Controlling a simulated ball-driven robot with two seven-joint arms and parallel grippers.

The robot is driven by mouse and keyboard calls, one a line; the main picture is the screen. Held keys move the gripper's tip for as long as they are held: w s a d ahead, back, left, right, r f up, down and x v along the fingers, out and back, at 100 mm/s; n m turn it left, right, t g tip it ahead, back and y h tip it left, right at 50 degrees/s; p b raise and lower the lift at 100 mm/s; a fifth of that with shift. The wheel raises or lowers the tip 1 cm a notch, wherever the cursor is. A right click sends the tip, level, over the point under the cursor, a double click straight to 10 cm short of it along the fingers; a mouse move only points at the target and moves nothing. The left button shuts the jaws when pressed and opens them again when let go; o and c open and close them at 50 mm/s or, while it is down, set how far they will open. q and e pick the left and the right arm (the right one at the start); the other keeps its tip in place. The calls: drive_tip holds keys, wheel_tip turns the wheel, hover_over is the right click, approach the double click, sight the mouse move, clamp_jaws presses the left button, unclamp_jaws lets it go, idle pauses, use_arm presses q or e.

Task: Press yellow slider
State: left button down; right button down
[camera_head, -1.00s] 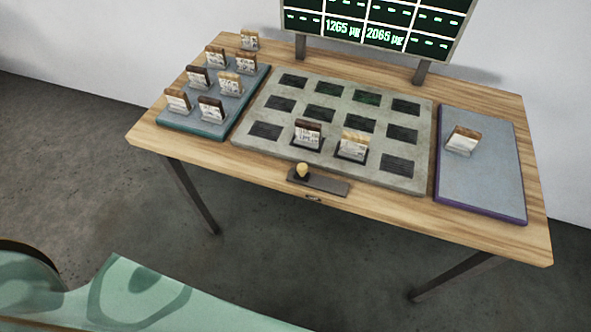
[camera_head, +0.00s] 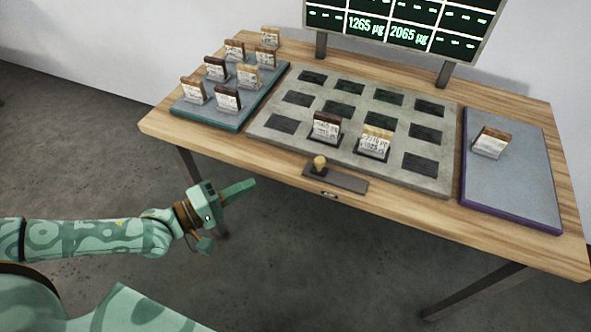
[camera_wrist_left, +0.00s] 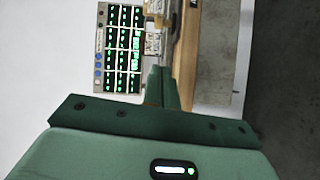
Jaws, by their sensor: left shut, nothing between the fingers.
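The yellow slider knob (camera_head: 319,162) sits at the left end of a dark slider track (camera_head: 344,180) on the table's front edge. My left gripper (camera_head: 250,184) is in front of the table's front edge, to the left of and apart from the knob. Its fingers are shut with nothing between them and point right toward the table. In the left wrist view the closed fingers (camera_wrist_left: 160,88) point toward the table edge and the display. The knob cannot be made out there. My right gripper is not in view.
A grey board (camera_head: 270,147) with dark squares holds two labelled blocks. A blue-grey tray (camera_head: 238,116) at left carries several blocks. A purple-edged tray (camera_head: 510,185) at right holds one block (camera_head: 492,142). A display (camera_head: 400,22) reads 1265 and 2065 µg. Free floor lies before the table.

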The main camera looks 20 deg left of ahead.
sight(319, 166)
use_arm(q)
drive_tip(key=shift+w+a+r+n, duration=0.15)
drive_tip(key=shift+w+a+n, duration=0.15)
drive_tip(key=shift+n, duration=0.5)
drive_tip(key=b+x, duration=0.1)
drive_tip(key=x, duration=0.9)
drive_tip(key=shift+w+d+b, duration=0.1)
drive_tip(key=shift+w+b, duration=0.1)
drive_tip(key=shift+b, duration=0.15)
drive_tip(key=shift+w+d+r+p, duration=0.15)
drive_tip(key=shift+d+p, duration=0.2)
drive_tip(key=shift+d, duration=0.9)
drive_tip(key=shift+w+d, duration=0.1)
drive_tip(key=shift+d, duration=0.5)
